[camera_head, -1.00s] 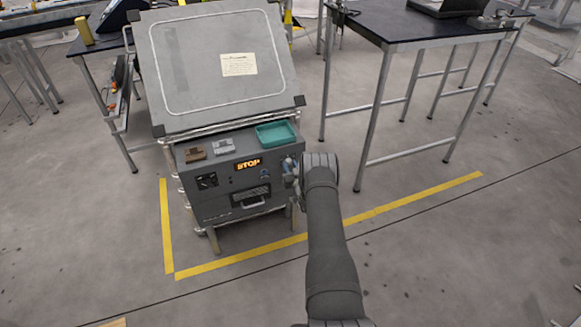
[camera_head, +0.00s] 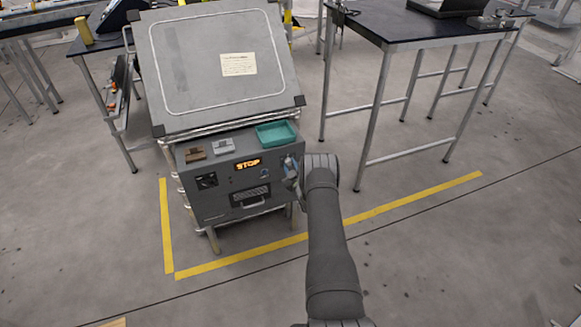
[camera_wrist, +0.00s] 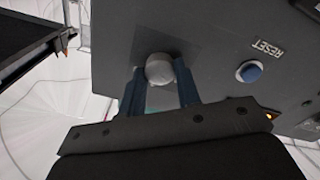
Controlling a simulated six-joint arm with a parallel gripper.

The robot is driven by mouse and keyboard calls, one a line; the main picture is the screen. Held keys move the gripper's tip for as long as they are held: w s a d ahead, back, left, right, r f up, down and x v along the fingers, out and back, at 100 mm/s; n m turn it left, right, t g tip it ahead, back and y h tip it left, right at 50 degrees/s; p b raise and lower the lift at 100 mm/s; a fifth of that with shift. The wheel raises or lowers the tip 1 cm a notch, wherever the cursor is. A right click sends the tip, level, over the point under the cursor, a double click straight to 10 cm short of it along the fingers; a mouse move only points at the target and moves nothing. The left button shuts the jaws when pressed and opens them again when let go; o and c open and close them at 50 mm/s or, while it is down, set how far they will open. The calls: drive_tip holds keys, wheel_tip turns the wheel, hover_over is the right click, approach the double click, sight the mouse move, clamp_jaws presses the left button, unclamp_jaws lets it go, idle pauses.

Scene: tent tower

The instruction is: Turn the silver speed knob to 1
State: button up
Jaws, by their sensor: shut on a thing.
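The silver speed knob (camera_wrist: 160,69) is on the front panel of the grey machine. In the wrist view it sits between the two blue fingers of my gripper (camera_wrist: 160,85), which are shut on it. Its dial marks cannot be read. In the head view my gripper (camera_head: 291,170) is at the right end of the grey control panel (camera_head: 220,195), and the knob is hidden behind it. The lit display (camera_head: 248,164) reads STOP.
A blue RESET button (camera_wrist: 249,71) is on the panel, right of the knob in the wrist view. A teal tray (camera_head: 277,133) and small blocks rest on the machine's ledge. A dark table (camera_head: 420,30) stands to the right.

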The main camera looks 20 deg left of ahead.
idle(0.4)
drive_tip(key=o, duration=1)
drive_tip(key=v, duration=1.7)
drive_tip(key=shift+s+d, duration=0.2)
drive_tip(key=x, duration=1.7)
drive_tip(key=shift+w+a, duration=0.2)
